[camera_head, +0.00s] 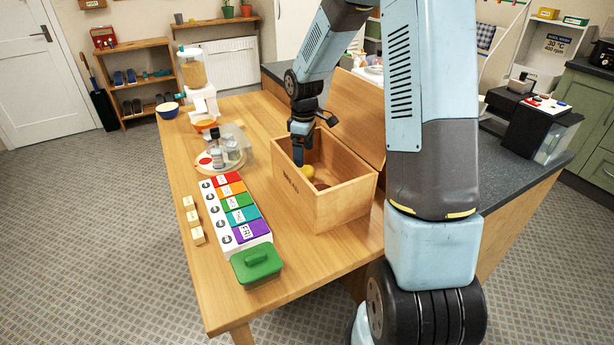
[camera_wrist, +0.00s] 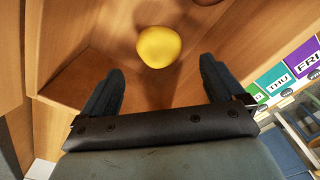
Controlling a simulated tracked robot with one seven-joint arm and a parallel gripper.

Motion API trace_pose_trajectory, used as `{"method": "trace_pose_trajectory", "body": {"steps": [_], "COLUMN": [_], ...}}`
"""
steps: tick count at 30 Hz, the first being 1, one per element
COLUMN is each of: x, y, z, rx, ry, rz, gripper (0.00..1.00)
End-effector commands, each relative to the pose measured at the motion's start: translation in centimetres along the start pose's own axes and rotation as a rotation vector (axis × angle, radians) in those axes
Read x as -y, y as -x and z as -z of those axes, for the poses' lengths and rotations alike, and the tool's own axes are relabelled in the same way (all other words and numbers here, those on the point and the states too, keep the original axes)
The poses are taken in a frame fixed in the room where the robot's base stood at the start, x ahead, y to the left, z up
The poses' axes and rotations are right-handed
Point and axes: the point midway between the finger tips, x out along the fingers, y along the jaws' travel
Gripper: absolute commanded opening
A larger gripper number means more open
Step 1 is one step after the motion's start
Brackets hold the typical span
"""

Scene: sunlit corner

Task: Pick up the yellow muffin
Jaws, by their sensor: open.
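The yellow muffin (camera_wrist: 159,46) lies on the floor of an open wooden box, seen from above in the wrist view. In the head view a small part of the muffin (camera_head: 308,171) shows inside the box (camera_head: 336,207), next to my gripper. My gripper (camera_wrist: 160,85) is open, with its two dark fingers wide apart. The muffin shows beyond the fingertips, centred between them, and nothing is held. In the head view my gripper (camera_head: 299,155) reaches down into the box from its far left side.
A brown round item (camera_head: 321,185) lies in the box near the muffin. The box walls are close around my gripper, and its lid (camera_head: 357,112) stands open behind. A colourful day-labelled organizer (camera_head: 237,211) and a green-lidded container (camera_head: 256,263) sit to the left on the table.

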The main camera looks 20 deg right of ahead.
Motion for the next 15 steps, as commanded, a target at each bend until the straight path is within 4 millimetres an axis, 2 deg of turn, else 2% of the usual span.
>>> {"method": "trace_pose_trajectory", "body": {"steps": [3,6,15], "x": [0.1,0.1,-0.1], "y": [-2.2,-3.4,-4.9], "z": [0.0,0.0,-0.1], "rx": [0.002,0.001,0.001], "ry": [0.002,0.001,-0.001], "rz": [0.004,0.002,0.001], "gripper": [0.95,0.95,0.95]}}
